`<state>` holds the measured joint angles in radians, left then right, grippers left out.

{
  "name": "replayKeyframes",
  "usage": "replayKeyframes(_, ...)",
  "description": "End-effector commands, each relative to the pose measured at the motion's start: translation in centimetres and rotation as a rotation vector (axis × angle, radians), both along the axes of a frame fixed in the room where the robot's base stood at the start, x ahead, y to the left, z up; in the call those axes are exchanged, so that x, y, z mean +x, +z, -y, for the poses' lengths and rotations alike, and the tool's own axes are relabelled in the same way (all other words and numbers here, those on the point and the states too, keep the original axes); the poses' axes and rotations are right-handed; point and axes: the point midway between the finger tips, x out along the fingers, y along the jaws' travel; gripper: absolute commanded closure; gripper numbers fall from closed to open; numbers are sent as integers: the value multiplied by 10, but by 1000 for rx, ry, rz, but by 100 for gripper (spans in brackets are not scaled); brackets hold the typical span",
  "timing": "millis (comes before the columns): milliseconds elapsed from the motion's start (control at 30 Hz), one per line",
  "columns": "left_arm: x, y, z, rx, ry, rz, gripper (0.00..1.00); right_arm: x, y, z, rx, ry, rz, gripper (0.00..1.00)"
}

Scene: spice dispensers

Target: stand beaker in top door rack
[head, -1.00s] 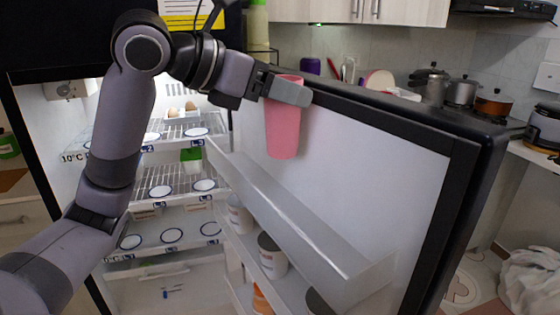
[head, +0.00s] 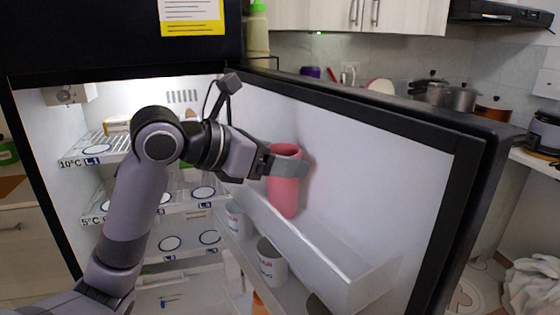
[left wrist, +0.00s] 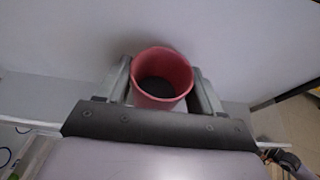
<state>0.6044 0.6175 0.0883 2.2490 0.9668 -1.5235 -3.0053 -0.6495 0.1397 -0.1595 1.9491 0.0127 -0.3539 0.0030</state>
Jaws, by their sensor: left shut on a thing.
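The pink beaker (head: 284,192) is upright in my left gripper (head: 286,166), which is shut on it near its rim. In the left wrist view the beaker (left wrist: 162,80) sits between the two fingers, its open top facing the camera. The top door rack (head: 335,262) is the clear-walled shelf on the inside of the open fridge door. The beaker's lower end is at the rack's back left part, close to the door panel. I cannot tell whether its base touches the rack floor. My right gripper is not in view.
The fridge door (head: 370,160) stands open on the right. A lower door rack holds white mugs (head: 271,262). Fridge shelves with ringed spots (head: 170,243) are at the left, behind my left arm. The right part of the top rack looks empty.

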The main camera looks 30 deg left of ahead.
Motion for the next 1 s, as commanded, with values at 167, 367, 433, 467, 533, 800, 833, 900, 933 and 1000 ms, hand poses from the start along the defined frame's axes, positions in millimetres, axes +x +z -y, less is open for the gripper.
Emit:
replayKeyframes(167,0,-1,0,0,1,3,70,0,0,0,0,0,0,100)
replayKeyframes(367,0,-4,0,1,1,2,70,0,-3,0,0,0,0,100)
replayKeyframes(433,0,-7,-1,2,1,1,70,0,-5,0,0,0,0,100)
replayKeyframes(467,0,-5,0,2,1,0,24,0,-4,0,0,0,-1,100)
replayKeyframes(533,0,-5,0,2,1,0,8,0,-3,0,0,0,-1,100)
replayKeyframes(800,0,-4,0,1,1,1,8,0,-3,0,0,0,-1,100)
replayKeyframes(833,0,-4,0,0,0,0,8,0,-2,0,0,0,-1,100)
replayKeyframes(900,0,0,0,-1,0,2,8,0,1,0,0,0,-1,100)
replayKeyframes(933,-1,1,0,-1,0,2,8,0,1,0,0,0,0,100)
replayKeyframes(1000,-7,2,-5,4,3,3,8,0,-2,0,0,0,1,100)
